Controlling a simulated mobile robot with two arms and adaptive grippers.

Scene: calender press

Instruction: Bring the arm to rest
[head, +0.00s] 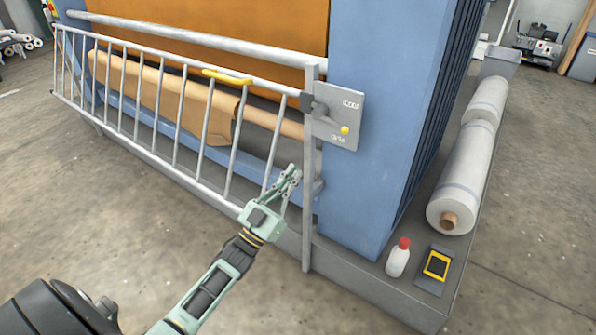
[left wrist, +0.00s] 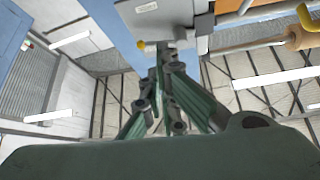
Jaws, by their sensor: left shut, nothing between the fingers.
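My left gripper (head: 290,178) is shut and empty. In the head view it is in front of the barred gate (head: 190,92), near the gate's right post (head: 308,215) and below the grey latch plate (head: 343,116). Whether the fingers touch anything cannot be told. My right gripper is in neither view.
The blue press frame (head: 385,100) stands behind the gate. A white bottle (head: 397,260) with a red cap, a black and yellow device (head: 437,264) and a large white roll (head: 468,165) are on the grey plinth at the right. The concrete floor (head: 90,215) at the left is clear.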

